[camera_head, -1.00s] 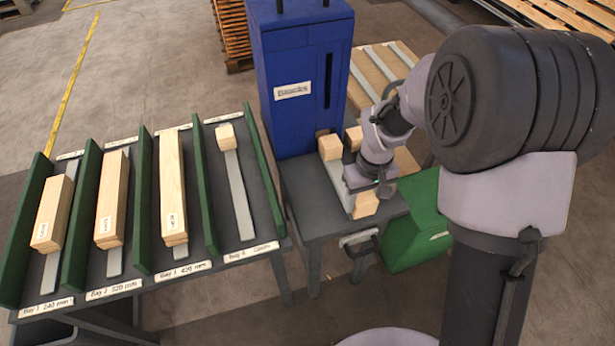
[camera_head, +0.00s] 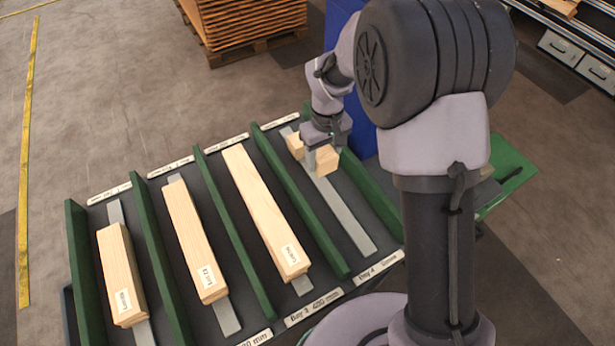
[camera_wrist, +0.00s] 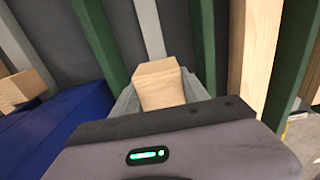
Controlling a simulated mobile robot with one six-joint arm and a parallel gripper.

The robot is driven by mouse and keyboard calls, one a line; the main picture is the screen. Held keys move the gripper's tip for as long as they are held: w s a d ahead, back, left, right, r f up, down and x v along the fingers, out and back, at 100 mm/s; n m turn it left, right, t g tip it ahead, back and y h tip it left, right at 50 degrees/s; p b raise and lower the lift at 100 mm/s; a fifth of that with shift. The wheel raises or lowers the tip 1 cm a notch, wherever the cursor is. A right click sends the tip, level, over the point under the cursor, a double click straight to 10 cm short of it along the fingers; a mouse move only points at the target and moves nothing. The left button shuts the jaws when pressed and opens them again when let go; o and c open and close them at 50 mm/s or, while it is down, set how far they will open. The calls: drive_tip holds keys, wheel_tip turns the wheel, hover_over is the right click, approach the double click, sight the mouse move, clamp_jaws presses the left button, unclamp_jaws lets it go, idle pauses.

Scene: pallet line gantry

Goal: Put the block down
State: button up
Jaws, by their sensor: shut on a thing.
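My gripper (camera_head: 316,158) is over the far part of bay 4, shut on a pale wooden block (camera_head: 327,160). In the wrist view the held block (camera_wrist: 160,85) sits between the two grey fingers. The grey strip of bay 4 (camera_head: 345,215) runs bare towards the near end. I cannot tell whether the held block touches the strip or hangs a little above it.
Green dividers (camera_head: 300,220) flank the bay. Long timbers lie in bay 3 (camera_head: 265,210), bay 2 (camera_head: 195,245) and bay 1 (camera_head: 120,275). The blue block dispenser (camera_head: 365,140) stands behind my arm.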

drive_tip(key=f+b, duration=0.1)
drive_tip(key=f, duration=0.3)
drive_tip(key=f+b, duration=0.1)
drive_tip(key=f, duration=0.3)
drive_tip(key=shift+d+b, duration=0.2)
drive_tip(key=shift+b, duration=0.1)
drive_tip(key=shift+f, duration=0.1)
drive_tip(key=o, duration=1.4)
